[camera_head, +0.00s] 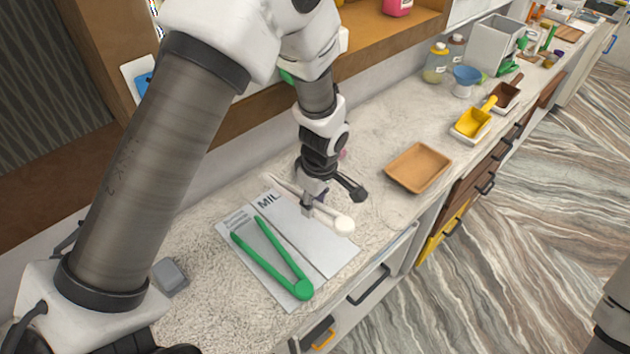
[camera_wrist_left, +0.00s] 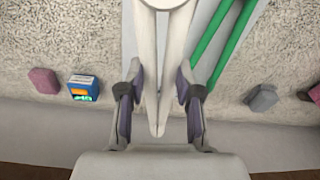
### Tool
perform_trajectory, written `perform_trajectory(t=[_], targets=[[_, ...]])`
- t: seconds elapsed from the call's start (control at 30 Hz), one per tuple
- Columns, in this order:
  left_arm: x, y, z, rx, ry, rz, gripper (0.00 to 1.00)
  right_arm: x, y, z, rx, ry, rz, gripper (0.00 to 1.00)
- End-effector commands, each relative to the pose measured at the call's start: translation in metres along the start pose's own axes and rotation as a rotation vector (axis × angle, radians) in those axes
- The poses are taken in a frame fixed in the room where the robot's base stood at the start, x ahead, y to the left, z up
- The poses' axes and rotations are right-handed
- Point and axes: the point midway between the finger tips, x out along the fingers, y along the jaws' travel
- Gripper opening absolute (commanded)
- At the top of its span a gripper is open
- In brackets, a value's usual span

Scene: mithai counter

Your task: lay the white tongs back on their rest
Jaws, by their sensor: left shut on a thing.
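The white tongs (camera_head: 343,224) show in the head view as a pale bar with a rounded end, at the pale labelled mat (camera_head: 335,258). My left gripper (camera_head: 333,201) is above the mat, shut on the tongs. In the left wrist view the tongs (camera_wrist_left: 148,50) run lengthwise between the fingers of my left gripper (camera_wrist_left: 158,100), rounded end at the top. The gripper hides part of the tongs in the head view. I cannot tell whether the tongs touch the mat. My right gripper is out of view.
Green tongs (camera_head: 268,262) lie on the left part of the mat. A brown tray (camera_head: 418,168) is to the right, with a yellow scoop (camera_head: 472,122) farther back. A grey block (camera_head: 170,275) sits left of the mat. A shelf (camera_head: 385,35) runs along the back.

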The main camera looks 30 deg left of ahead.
Motion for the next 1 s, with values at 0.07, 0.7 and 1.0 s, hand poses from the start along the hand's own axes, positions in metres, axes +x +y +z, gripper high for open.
perform_trajectory(t=[0.07, 0.7, 1.0], targets=[[0.002, 0.0, 0.0, 0.0, 0.002, 0.001, 0.02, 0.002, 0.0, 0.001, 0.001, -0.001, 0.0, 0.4], [0.084, 0.001, 0.009, 0.001, 0.001, 0.001, 0.02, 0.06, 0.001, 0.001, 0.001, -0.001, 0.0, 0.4], [0.114, 0.001, 0.012, 0.0, 0.001, 0.002, 0.02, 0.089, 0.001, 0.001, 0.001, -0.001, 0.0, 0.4]])
